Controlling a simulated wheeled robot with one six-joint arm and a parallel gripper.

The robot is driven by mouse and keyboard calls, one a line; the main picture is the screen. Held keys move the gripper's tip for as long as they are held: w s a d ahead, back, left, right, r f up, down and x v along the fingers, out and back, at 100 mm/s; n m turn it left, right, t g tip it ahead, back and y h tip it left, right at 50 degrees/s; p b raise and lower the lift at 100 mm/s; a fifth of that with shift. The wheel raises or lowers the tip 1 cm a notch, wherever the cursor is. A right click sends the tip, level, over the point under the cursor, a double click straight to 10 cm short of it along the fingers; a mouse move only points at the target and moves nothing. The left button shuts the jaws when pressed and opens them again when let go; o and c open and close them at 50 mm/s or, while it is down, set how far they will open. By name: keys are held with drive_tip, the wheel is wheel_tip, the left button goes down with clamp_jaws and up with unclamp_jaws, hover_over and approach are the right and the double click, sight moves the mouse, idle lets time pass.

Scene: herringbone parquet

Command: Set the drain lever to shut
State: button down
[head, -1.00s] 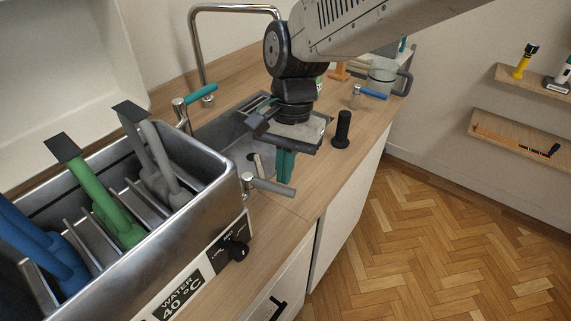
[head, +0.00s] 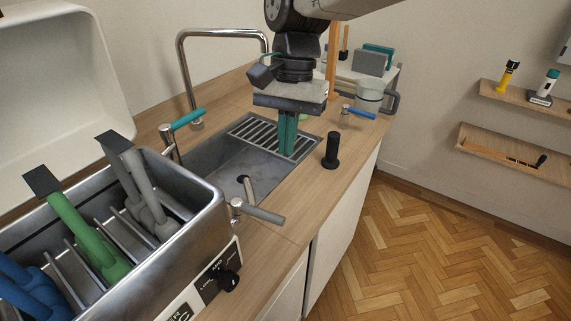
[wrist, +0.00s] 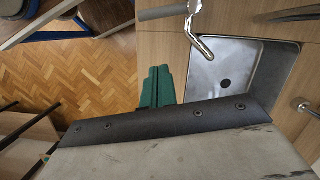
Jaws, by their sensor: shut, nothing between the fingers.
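A grey-handled lever (head: 262,213) stands on the counter by the sink's near-left corner, its handle pointing right and slightly down over the front edge. It carries no readable label, so I cannot confirm it is the drain lever. A short bent metal pipe (head: 248,190) beside it reaches into the sink; the pipe also shows in the wrist view (wrist: 199,42).
The metal sink (head: 225,160) has a slatted rack at its far end. A black upright knob (head: 331,150) stands on the counter's front strip. A metal bath (head: 195,240) with coloured tools fills the left. A tall faucet (head: 183,75) rises behind. The parquet (head: 440,250) at right is clear.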

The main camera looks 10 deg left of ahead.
sight(259, 214)
drive_tip(key=s+a+f, duration=0.1)
drive_tip(key=s+f, duration=0.4)
drive_tip(key=f, duration=0.3)
drive_tip(key=shift+s+a+f+m+g, duration=0.15)
drive_tip(key=shift+f+m+g, duration=0.15)
drive_tip(key=shift+m+g, duration=0.1)
idle(0.5)
drive_tip(key=shift+s+m+y, duration=0.3)
drive_tip(key=shift+s+m, duration=0.3)
drive_tip(key=shift+s, duration=0.1)
